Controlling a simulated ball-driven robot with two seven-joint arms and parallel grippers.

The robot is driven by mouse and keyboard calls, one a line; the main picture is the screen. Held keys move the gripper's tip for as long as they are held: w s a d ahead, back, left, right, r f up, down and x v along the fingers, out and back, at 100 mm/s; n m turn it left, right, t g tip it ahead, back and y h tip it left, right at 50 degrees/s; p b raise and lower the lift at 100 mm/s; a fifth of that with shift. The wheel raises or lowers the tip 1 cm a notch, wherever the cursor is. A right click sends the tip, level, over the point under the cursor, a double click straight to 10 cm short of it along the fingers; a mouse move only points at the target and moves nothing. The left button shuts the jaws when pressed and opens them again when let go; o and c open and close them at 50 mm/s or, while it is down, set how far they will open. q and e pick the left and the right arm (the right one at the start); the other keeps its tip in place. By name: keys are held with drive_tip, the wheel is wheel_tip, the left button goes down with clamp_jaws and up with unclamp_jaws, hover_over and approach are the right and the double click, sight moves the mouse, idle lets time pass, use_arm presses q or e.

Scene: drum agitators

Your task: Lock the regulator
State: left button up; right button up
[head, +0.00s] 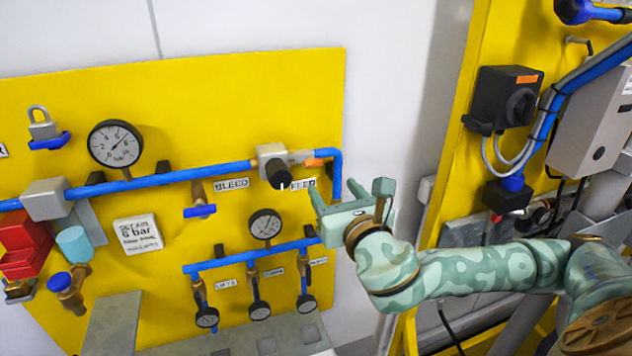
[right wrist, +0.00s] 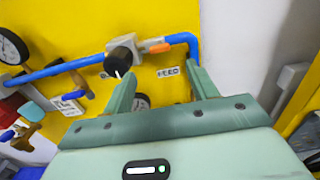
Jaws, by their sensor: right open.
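The regulator is likely the grey block (head: 272,154) with a black knob (head: 279,174), on the blue pipe of the yellow panel by the FEED label. A white mark shows on the knob. In the right wrist view the knob (right wrist: 119,59) is ahead, up and left of the fingertips. My right gripper (head: 337,196) is open and empty, apart from the knob, to its lower right in the head view. Both fingers (right wrist: 163,90) show in the wrist view. My left gripper is not in view. A grey padlock (head: 43,123) sits on a blue holder at the far left.
An orange lever (head: 316,162) is beside the grey block. Gauges (head: 115,143) (head: 265,224), a 6 bar sign (head: 138,233) and several valves crowd the panel. A second yellow panel with a black switch box (head: 503,98) stands at right. A bare light wall (head: 395,90) lies between.

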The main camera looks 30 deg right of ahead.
sight(314, 163)
drive_tip(key=b+x, duration=0.5)
drive_tip(key=x, duration=0.4)
drive_tip(key=shift+w+a+r, duration=0.1)
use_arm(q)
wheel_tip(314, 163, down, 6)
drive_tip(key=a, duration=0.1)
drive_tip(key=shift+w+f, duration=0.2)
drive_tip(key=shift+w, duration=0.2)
use_arm(e)
drive_tip(key=shift+w, duration=0.35)
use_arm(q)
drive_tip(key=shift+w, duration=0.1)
use_arm(e)
drive_tip(key=c, duration=1)
